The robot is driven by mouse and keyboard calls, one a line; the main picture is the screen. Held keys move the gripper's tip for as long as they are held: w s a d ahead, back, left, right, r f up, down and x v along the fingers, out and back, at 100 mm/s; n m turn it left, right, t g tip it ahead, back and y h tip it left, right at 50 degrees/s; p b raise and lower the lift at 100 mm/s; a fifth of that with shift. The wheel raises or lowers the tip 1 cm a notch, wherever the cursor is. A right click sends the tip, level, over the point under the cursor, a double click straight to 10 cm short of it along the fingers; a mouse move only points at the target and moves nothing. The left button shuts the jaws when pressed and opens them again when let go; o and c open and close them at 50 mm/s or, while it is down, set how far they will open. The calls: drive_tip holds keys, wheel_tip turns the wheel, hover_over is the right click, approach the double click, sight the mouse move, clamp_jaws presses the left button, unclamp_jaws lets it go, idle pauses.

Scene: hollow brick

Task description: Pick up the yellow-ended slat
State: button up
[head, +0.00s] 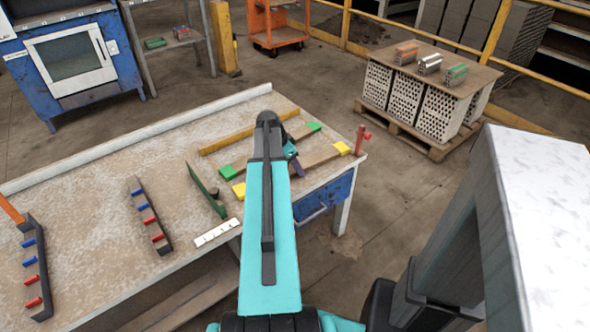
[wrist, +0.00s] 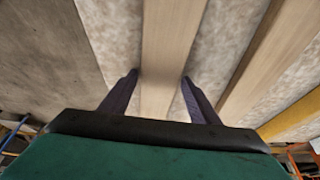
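The yellow-ended slat (head: 320,157) lies flat near the right front part of the table, a brown strip with a yellow block at each end. My arm hides part of its middle in the head view. My gripper (head: 297,167) is over that middle part. In the wrist view, my open gripper (wrist: 160,80) has one dark finger on each side of the bare slat (wrist: 170,45), with a narrow gap at each finger. I cannot tell how far the fingertips are above the table. The slat's ends are out of the wrist view.
A green-ended slat (head: 312,127) lies parallel just behind, then a yellow bar (head: 230,140). A green upright plate (head: 206,190) and a white strip (head: 216,233) lie left of my arm. A red post (head: 362,139) stands at the table corner. Racks with red and blue pieces (head: 150,215) stand left.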

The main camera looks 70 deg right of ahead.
drive_tip(key=c, duration=1)
drive_tip(key=shift+r, duration=0.1)
drive_tip(key=shift+r, duration=1.7)
drive_tip(key=s+a, duration=0.1)
drive_tip(key=a, duration=0.2)
drive_tip(key=s+a, duration=0.2)
drive_tip(key=a, duration=0.1)
drive_tip(key=s+a+r, duration=0.1)
drive_tip(key=s+a, duration=0.1)
drive_tip(key=a, duration=0.1)
drive_tip(key=shift+s, duration=0.15)
drive_tip(key=shift+s+a+r, duration=0.1)
drive_tip(key=shift+s+a, duration=0.1)
drive_tip(key=shift+a, duration=0.05)
drive_tip(key=a+p, duration=0.1)
drive_tip(key=p, duration=0.2)
drive_tip(key=s+a+p, duration=0.1)
drive_tip(key=p, duration=0.2)
drive_tip(key=shift+s+r, duration=0.1)
drive_tip(key=shift+r, duration=0.15)
drive_tip(key=shift+d+p, duration=0.1)
drive_tip(key=shift+p, duration=0.6)
